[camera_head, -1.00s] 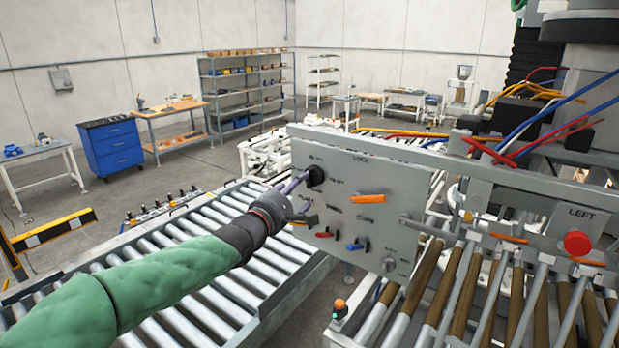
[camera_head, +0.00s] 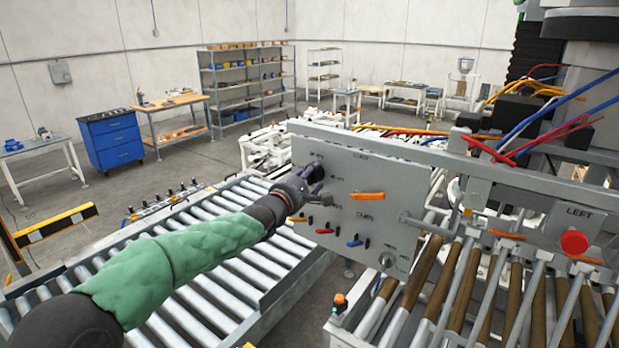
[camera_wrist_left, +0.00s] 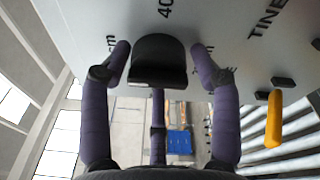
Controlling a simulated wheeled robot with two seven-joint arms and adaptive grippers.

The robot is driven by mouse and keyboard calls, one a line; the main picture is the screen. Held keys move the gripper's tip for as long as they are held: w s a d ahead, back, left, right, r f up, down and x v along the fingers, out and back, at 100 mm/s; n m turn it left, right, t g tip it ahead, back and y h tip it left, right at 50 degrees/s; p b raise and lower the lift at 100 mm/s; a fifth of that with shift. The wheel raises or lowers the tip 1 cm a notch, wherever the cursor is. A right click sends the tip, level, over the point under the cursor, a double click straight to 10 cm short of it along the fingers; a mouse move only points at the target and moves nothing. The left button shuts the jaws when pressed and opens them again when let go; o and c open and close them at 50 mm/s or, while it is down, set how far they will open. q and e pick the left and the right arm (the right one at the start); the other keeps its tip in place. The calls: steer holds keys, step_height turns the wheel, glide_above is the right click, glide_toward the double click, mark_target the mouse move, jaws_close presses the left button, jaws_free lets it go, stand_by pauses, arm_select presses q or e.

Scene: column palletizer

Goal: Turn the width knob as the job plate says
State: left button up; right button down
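The grey control panel (camera_head: 400,182) faces me in the head view. A black knob (camera_wrist_left: 158,60) stands out from it in the wrist view, with printed marks around it, one reading "40". My left gripper (camera_head: 317,172) is at the panel's upper left and largely hides the knob in the head view. In the wrist view the purple fingers of my left gripper (camera_wrist_left: 161,66) stand on both sides of the knob, with a third finger below. Small gaps seem to show beside the knob, so the fingers look open around it. I cannot make out a job plate. My right gripper is out of view.
An orange lever (camera_head: 367,196), a red lever (camera_head: 324,231) and a blue lever (camera_head: 354,243) sit on the panel near the hand. A roller conveyor (camera_head: 190,300) lies under my left arm. A red button (camera_head: 574,242) is at the right.

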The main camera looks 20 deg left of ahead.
arm_select(q)
steer(key=c, duration=0.5)
